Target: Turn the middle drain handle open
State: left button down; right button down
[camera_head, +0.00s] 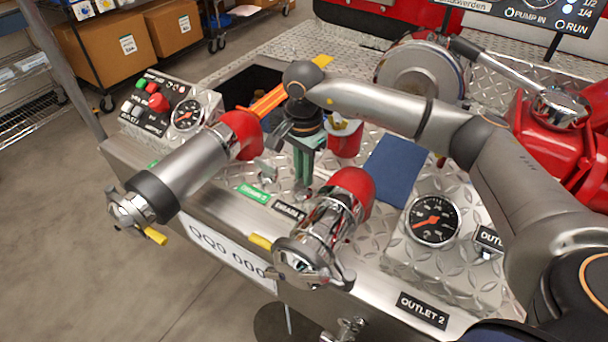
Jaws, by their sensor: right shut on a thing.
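My right gripper (303,172) reaches in from the right over the bumper panel, with its green fingers pointing down between the two big hose outlets. It is shut on the middle drain handle (301,194), of which only a small silver part shows below the fingertips. The fingers hide most of that handle, so its angle cannot be told. Another small silver drain handle (267,170) is to the left, apart from the fingers. A green label (258,195) and a black label (289,210) are in front of the handles. My left gripper is not in view.
A red-collared silver outlet (195,170) stands to the left and another (325,232) close to the right front. A gauge (435,220) and a blue pad (394,168) lie to the right. The red pump body (560,150) is at the far right.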

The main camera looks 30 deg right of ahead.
jog(key=shift+n+b, duration=0.3)
jog(key=shift+n, duration=0.7)
jog(key=c, duration=0.9)
grip_release()
jog(key=shift+r, duration=0.1)
notch_tip(320, 180, up, 12)
jog(key=shift+r+p, duration=0.2)
jog(key=shift+p, duration=0.35)
